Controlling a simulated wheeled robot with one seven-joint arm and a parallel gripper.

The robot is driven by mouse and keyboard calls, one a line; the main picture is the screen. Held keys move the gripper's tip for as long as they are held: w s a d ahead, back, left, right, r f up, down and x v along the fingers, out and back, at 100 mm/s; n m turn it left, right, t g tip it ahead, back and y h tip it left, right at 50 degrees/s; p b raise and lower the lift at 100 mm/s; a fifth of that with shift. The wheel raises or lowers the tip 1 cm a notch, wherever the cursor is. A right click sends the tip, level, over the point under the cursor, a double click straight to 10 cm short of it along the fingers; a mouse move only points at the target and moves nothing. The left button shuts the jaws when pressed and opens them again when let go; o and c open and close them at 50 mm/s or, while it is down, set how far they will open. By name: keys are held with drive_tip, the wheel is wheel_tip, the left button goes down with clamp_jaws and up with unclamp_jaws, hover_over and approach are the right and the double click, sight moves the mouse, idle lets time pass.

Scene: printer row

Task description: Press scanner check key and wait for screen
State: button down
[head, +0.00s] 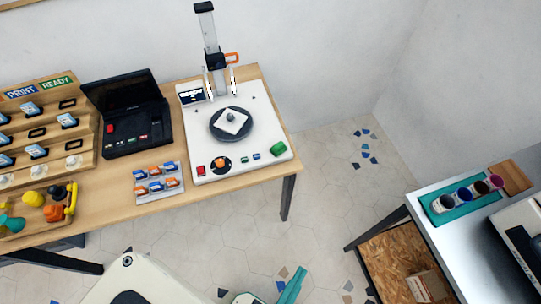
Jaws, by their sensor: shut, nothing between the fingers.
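The scanner (262,145) is a white-based device with a dark turntable (230,125) holding a pale square piece, and an upright column behind. Along its front edge are a red key (201,170), an orange round knob (220,163), small blue and teal keys (250,156) and a larger green key (278,149). I cannot read which is the check key. A small dark screen (191,96) at its back left shows white lettering, seemingly READY. My gripper (291,284), with teal fingers, is low at the bottom edge, shut and empty, well away from the scanner. It is partly cut off.
A black open case (127,111) with a dark lid screen and a small tray (158,183) of blue and orange pieces stand left of the scanner. A wooden rack (45,120) is further left. A grey table (440,240) stands at right. Floor between tables is clear.

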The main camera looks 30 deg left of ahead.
idle(0.3)
drive_tip(key=w+a+f+m+g+y, duration=0.1)
drive_tip(key=w+a+f+m, duration=0.25)
drive_tip(key=w, duration=0.35)
drive_tip(key=w+a+f+m+g+y, duration=0.2)
drive_tip(key=w+a+m, duration=0.15)
drive_tip(key=w, duration=0.35)
drive_tip(key=w+a+f+m+g+y, duration=0.1)
drive_tip(key=w+a+f+m, duration=0.2)
drive_tip(key=w, duration=0.4)
drive_tip(key=w+a+r+m+g+y, duration=0.1)
drive_tip(key=w+a, duration=0.1)
drive_tip(key=a, duration=0.2)
drive_tip(key=w+a+r+m+g+y, duration=0.1)
drive_tip(key=w+a+r, duration=0.1)
drive_tip(key=a, duration=0.2)
drive_tip(key=w+a+r+g+y, duration=0.1)
drive_tip(key=w+a+r, duration=0.1)
drive_tip(key=a, duration=0.2)
drive_tip(key=shift+w+m+g, duration=0.3)
drive_tip(key=shift+w+m, duration=0.05)
drive_tip(key=shift+m, duration=0.05)
drive_tip(key=a+r+m+g+y, duration=0.1)
drive_tip(key=a+r+m+g, duration=0.1)
drive_tip(key=a+r, duration=0.5)
drive_tip(key=shift+w+a+r+g, duration=0.3)
drive_tip(key=shift+a+r+g, duration=0.1)
drive_tip(key=shift+a+g, duration=0.3)
